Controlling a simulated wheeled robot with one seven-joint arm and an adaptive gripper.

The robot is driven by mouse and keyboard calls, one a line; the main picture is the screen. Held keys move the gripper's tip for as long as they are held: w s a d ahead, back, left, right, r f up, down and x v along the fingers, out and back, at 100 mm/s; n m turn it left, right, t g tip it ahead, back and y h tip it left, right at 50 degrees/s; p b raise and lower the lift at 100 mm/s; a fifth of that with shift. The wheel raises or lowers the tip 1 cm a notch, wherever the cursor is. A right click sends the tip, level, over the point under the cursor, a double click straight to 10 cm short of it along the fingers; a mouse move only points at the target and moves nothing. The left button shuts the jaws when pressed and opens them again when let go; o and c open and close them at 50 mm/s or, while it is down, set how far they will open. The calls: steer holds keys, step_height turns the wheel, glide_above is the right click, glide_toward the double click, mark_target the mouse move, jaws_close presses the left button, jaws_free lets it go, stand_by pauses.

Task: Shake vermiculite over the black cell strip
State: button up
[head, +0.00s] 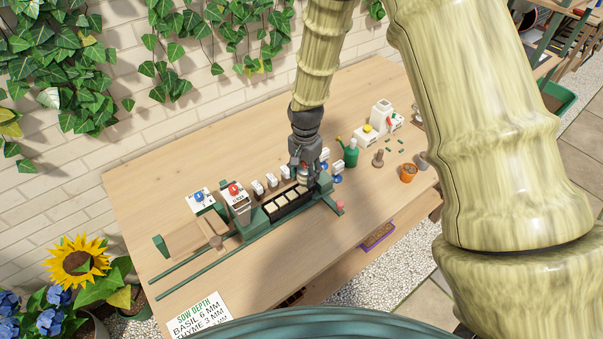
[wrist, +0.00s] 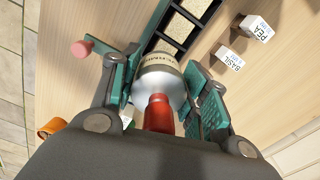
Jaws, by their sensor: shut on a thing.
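The black cell strip (head: 282,214) lies on the wooden bench between green rails. Several of its cells hold a pale, grainy fill. It also shows at the top of the wrist view (wrist: 194,43). My gripper (head: 304,174) is at the strip's right end. In the wrist view, its green-padded fingers (wrist: 160,88) are shut around a silver-white shaker (wrist: 158,84) with a red part facing my wrist and a label only partly readable. The shaker is beside or above the strip's end; its height and any falling grains cannot be told. The fingers hide much of it in the head view.
Small seed boxes (head: 258,187) stand behind the strip. White boxes with a blue dial (head: 201,198) and a red dial (head: 235,194) stand left. A green watering can (head: 350,153) and orange pot (head: 408,173) stand right. The bench's front left is mostly clear.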

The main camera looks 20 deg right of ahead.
steer(key=shift+s+a, duration=0.2)
steer(key=shift+a, duration=0.4)
steer(key=shift+s+a, duration=0.15)
steer(key=shift+a, duration=0.4)
steer(key=shift+w+d, duration=0.2)
steer(key=shift+d, duration=0.4)
steer(key=shift+w+d, duration=0.2)
steer(key=shift+d, duration=0.4)
steer(key=shift+p, duration=0.3)
steer(key=shift+r+p, duration=1.6)
steer(key=shift+r, duration=0.9)
